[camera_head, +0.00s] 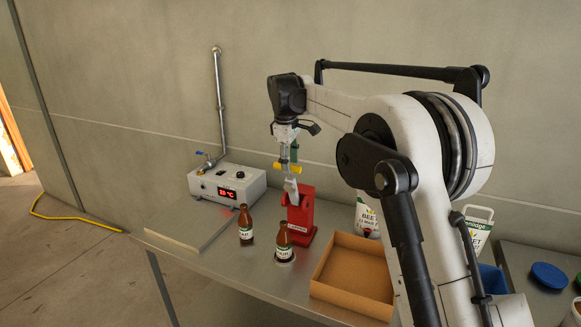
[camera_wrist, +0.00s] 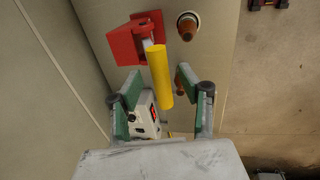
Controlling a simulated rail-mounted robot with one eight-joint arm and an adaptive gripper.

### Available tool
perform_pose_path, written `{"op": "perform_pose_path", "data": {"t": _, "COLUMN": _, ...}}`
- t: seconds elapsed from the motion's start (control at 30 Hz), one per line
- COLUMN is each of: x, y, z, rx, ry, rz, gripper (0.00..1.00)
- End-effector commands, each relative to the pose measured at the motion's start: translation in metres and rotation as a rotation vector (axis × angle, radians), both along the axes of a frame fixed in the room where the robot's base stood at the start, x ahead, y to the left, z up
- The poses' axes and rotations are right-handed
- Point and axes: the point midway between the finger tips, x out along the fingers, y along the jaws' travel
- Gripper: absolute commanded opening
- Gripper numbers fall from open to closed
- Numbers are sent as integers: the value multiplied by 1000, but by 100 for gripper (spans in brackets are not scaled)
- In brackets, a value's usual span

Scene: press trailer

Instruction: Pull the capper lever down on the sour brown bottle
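The red capper (camera_head: 301,215) stands on the bench; it also shows in the wrist view (camera_wrist: 124,44). Its pale lever arm (camera_head: 291,190) points up and ends in a yellow handle (camera_wrist: 160,76). My gripper (camera_head: 292,154) is above the capper, with its green fingers (camera_wrist: 158,80) apart on either side of the handle. I cannot tell whether they touch it. The label words are too small to read surely.
A white box with a red display (camera_head: 228,183) and a metal pipe stands at the back left. An open cardboard tray (camera_head: 352,275) lies right of the capper. White packages (camera_head: 367,217) stand behind the tray. Blue lids (camera_head: 549,275) are far right.

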Motion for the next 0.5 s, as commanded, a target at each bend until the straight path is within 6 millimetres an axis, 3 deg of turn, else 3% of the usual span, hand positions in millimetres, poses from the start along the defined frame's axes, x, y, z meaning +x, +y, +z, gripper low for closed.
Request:
{"op": "perform_pose_path", "data": {"t": 0.2, "x": 4, "y": -1, "z": -21, "rx": 0, "ry": 0, "rz": 0, "gripper": 38}}
{"op": "perform_pose_path", "data": {"t": 0.5, "x": 4, "y": -2, "z": -26, "rx": 0, "ry": 0, "rz": 0, "gripper": 38}}
